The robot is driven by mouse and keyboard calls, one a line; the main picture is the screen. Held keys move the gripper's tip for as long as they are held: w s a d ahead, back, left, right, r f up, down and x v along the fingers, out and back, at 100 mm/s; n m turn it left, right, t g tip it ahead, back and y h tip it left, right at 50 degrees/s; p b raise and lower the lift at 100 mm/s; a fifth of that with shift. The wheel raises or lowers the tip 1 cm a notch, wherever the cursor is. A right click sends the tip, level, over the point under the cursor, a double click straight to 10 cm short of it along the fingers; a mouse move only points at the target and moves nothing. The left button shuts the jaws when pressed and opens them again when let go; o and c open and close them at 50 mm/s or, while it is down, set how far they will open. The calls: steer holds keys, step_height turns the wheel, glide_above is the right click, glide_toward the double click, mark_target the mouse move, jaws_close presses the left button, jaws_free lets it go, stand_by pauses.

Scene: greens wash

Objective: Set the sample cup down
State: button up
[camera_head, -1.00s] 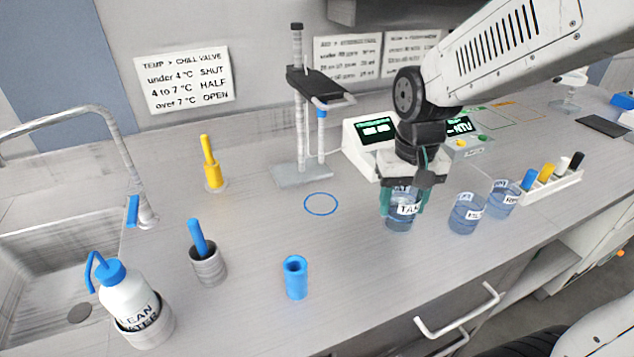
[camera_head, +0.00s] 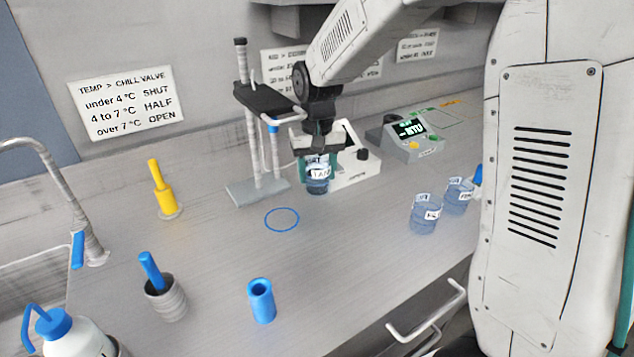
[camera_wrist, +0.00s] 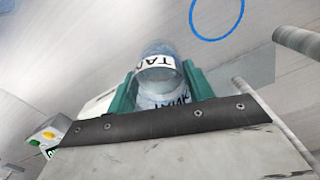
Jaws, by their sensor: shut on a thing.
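The sample cup (camera_head: 318,182) is a clear beaker of bluish liquid with a white label that seems to read TANK. My gripper (camera_head: 318,160) is shut on it, with green fingers on both sides. In the wrist view the cup (camera_wrist: 158,68) sits between the green fingers of my gripper (camera_wrist: 160,88). The cup is right of the stand and in front of the white meter. I cannot tell whether its base touches the bench. A blue ring (camera_head: 282,219) is marked on the bench, to the lower left of the cup; it also shows in the wrist view (camera_wrist: 217,14).
The stand (camera_head: 258,188) with its dark head is close to the cup's left. The white meter (camera_head: 350,165) is just behind it. Two labelled beakers (camera_head: 425,214) stand to the right. A blue tube (camera_head: 262,301) and a grey holder (camera_head: 166,300) stand in front. The bench around the ring is clear.

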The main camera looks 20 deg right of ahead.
mark_target(317, 183)
steer(key=shift+f, duration=1.75)
steer(key=shift+f, duration=0.1)
steer(key=o, duration=1)
steer(key=shift+o, duration=0.2)
